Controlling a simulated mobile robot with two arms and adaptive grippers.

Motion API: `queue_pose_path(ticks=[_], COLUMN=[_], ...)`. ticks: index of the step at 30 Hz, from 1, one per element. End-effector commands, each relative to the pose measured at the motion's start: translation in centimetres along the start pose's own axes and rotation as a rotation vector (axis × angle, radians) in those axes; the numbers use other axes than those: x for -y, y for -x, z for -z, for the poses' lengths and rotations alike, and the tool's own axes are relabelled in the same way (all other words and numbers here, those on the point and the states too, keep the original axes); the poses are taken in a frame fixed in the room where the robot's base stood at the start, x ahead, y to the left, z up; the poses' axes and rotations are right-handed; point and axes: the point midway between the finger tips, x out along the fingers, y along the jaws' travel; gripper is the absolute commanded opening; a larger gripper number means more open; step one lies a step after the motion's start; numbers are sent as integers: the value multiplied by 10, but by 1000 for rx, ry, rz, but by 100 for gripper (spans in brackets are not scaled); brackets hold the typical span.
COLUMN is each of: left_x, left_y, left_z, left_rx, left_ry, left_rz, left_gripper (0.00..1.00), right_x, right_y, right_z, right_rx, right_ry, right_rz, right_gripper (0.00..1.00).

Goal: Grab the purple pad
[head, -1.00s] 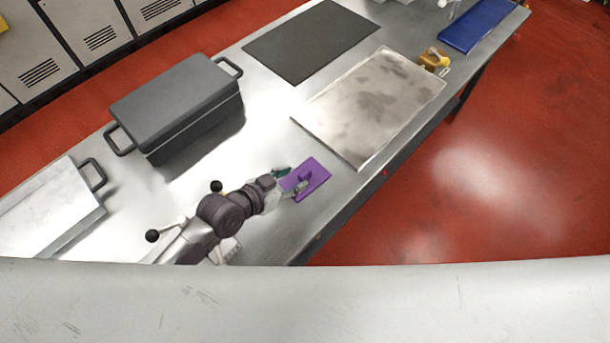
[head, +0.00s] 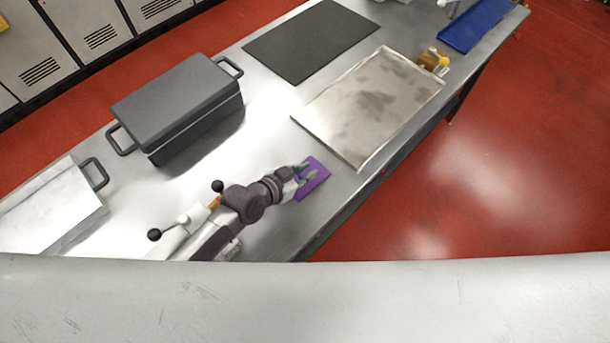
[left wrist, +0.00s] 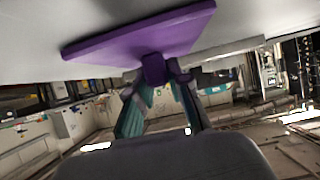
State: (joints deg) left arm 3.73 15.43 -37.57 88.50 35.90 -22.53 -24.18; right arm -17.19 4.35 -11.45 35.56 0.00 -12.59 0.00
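The purple pad (head: 314,186) lies on the metal table near its front edge. In the left wrist view the pad (left wrist: 120,38) spans the top, with its purple handle (left wrist: 153,69) pointing towards my gripper. My left gripper (head: 306,174) is over the pad in the head view. In the left wrist view the fingers of my left gripper (left wrist: 158,80) come up on both sides of the handle and lean in towards it. I cannot tell whether both press on it. My right gripper is not in view.
A grey lidded box (head: 178,100) and a pale metal case (head: 45,215) stand on the table (head: 262,135) at left. A stained metal tray (head: 350,125), dark mat (head: 312,42), yellow item (head: 432,60) and blue tray (head: 475,25) lie beyond. The table is clear around the pad.

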Motion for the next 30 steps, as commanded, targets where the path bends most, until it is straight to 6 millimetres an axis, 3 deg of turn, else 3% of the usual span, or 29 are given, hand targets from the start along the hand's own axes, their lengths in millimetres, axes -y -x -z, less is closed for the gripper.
queue_pose_path(ticks=[14, 23, 30], left_x=[0, 0, -50], left_y=[1, 20, 23], left_z=[2, 36, 68], left_rx=[0, -5, -5], left_ry=[0, -2, 5], left_rz=[0, 0, -3], left_gripper=[0, 0, 0], right_x=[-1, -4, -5], right_y=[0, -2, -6], right_z=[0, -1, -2], right_rx=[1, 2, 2], right_ry=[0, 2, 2], right_rz=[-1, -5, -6], right_gripper=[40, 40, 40])
